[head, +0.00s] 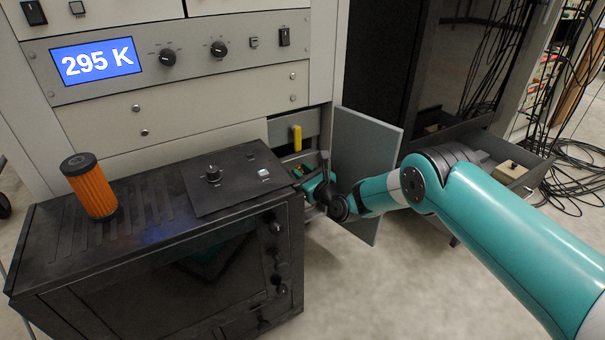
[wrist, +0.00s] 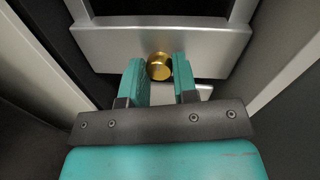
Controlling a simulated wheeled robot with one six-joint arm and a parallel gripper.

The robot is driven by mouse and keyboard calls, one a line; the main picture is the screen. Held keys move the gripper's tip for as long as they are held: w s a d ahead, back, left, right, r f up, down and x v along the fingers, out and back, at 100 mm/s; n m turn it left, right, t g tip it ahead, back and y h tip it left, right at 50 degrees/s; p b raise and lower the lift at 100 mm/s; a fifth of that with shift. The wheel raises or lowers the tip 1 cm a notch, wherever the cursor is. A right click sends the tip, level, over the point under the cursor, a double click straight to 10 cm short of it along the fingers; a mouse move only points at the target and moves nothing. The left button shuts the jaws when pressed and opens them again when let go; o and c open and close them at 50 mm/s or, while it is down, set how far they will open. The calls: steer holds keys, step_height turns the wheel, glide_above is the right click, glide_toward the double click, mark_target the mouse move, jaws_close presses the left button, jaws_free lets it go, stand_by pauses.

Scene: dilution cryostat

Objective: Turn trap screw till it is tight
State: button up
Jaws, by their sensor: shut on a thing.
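In the wrist view the trap screw (wrist: 159,67) is a round brass knob on the front of a light metal panel (wrist: 110,45). My gripper (wrist: 160,75) has its two teal fingers on either side of the screw and is shut on it. The screw's front face shows between the fingertips. In the head view my teal arm reaches into an opening in the cabinet, beside an open grey door (head: 366,165). The fingertips and the screw are hidden there.
A black box-shaped unit (head: 120,225) stands left of my arm, with an orange cylinder (head: 90,187) on top. A yellow handle (head: 297,138) is above my wrist. The cabinet display (head: 97,62) reads 295 K. An open drawer (head: 515,172) and loose cables are at right.

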steer(key=shift+a, duration=0.1)
steer(key=o, duration=0.9)
steer(key=p+v, duration=1.6)
steer(key=v, duration=0.1)
steer(key=shift+s+p, duration=0.2)
steer(key=shift+p, duration=0.15)
steer(key=shift+r, duration=0.1)
